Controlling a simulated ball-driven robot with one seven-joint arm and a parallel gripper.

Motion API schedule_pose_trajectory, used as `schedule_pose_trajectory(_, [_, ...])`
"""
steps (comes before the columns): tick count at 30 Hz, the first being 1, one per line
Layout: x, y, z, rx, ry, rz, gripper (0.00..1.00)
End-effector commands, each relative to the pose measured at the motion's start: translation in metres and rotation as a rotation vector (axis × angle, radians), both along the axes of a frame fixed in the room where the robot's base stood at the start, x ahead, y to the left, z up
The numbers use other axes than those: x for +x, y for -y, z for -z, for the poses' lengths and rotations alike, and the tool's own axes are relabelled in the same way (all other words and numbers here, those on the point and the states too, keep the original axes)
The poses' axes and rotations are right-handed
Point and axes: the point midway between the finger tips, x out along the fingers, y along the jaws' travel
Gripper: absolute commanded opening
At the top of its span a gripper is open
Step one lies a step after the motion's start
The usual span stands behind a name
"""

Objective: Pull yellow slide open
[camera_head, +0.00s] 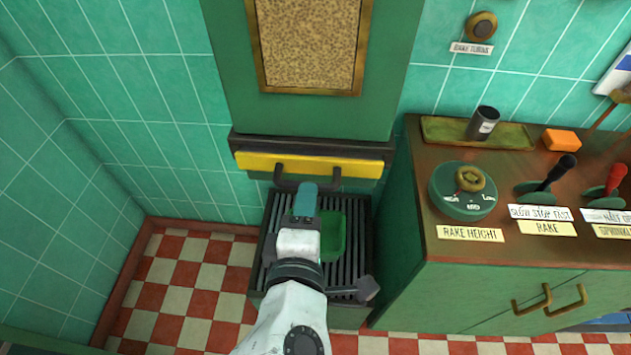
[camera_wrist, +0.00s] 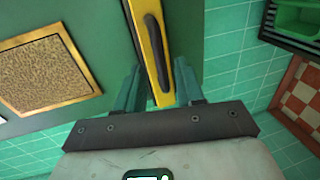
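The yellow slide (camera_head: 258,164) is a flat bar across the bottom of the green cabinet front, with a dark bar handle (camera_head: 281,182) on it. The slide looks flush under the cabinet. My gripper (camera_head: 306,187) is in front of the handle's middle and hides part of it. In the wrist view the slide (camera_wrist: 139,22) and its handle (camera_wrist: 154,50) run down between the two teal fingers of my gripper (camera_wrist: 157,72). The fingers are apart, one on each side of the handle. I see no clear contact with it.
A slatted grate (camera_head: 267,240) with a green tray (camera_head: 333,236) lies below my gripper. A green counter (camera_head: 400,290) with a dial (camera_head: 463,192), levers and a dark cup (camera_head: 483,123) stands at the right. Red-and-white floor (camera_head: 185,285) is clear at the left.

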Motion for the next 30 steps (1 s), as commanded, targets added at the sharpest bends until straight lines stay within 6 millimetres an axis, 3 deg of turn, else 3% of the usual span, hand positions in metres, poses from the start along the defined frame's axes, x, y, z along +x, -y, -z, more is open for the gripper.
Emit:
schedule_pose_trajectory(3, [0.022, 0.001, 0.004, -0.001, -0.001, 0.004, 0.38])
schedule_pose_trajectory(9, [0.045, 0.002, 0.009, -0.001, 0.0, 0.003, 0.38])
schedule_pose_trajectory(21, [0.052, 0.003, 0.012, 0.001, -0.001, 0.002, 0.38])
schedule_pose_trajectory(30, [0.052, 0.003, 0.011, 0.001, -0.001, 0.002, 0.11])
